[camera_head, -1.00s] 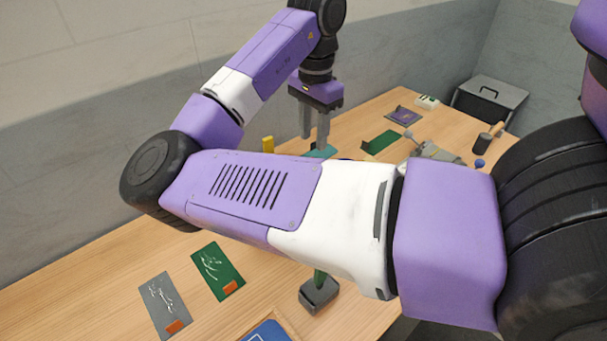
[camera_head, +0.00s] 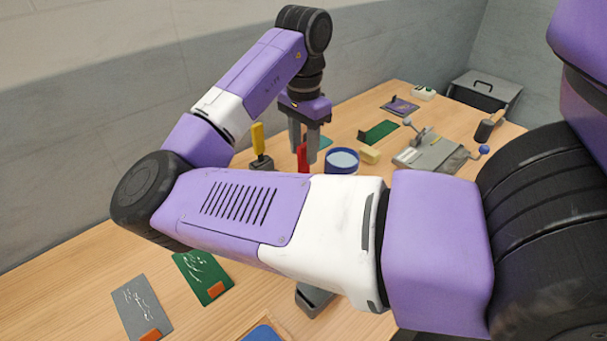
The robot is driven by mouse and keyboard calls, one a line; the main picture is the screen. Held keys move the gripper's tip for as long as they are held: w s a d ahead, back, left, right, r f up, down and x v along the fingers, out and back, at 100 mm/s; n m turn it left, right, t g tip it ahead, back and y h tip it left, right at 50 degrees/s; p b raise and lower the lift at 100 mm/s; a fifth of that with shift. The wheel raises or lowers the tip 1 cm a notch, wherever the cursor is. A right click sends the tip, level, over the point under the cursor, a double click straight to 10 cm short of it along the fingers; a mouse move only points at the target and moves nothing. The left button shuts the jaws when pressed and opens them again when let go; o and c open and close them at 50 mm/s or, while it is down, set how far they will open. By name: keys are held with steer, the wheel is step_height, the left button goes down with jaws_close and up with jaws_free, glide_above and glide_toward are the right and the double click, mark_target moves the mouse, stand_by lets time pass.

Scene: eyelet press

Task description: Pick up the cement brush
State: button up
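My gripper (camera_head: 304,150) points down over the back of the table, its two grey fingers apart with a narrow gap. A red upright handle (camera_head: 303,158) shows at the fingertips; whether it stands between them or in front of them I cannot tell. Its lower part is hidden by my arm. A yellow upright handle (camera_head: 257,140) stands in a dark block (camera_head: 261,164) left of the gripper. Another dark holder (camera_head: 312,300) shows below my forearm, mostly covered. No bristles show, so I cannot tell which handle belongs to the cement brush.
Right of the gripper are a blue round tub (camera_head: 342,157), a pale yellow block (camera_head: 370,155) and a grey press (camera_head: 432,150). A dark pot with a handle (camera_head: 487,130) and a grey toolbox (camera_head: 484,91) stand farther right. Cards (camera_head: 203,277) lie at front left.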

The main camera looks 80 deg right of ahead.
mark_target(304, 169)
steer(key=shift+a+f, duration=0.1)
steer(key=shift+f, duration=2.95)
jaws_close()
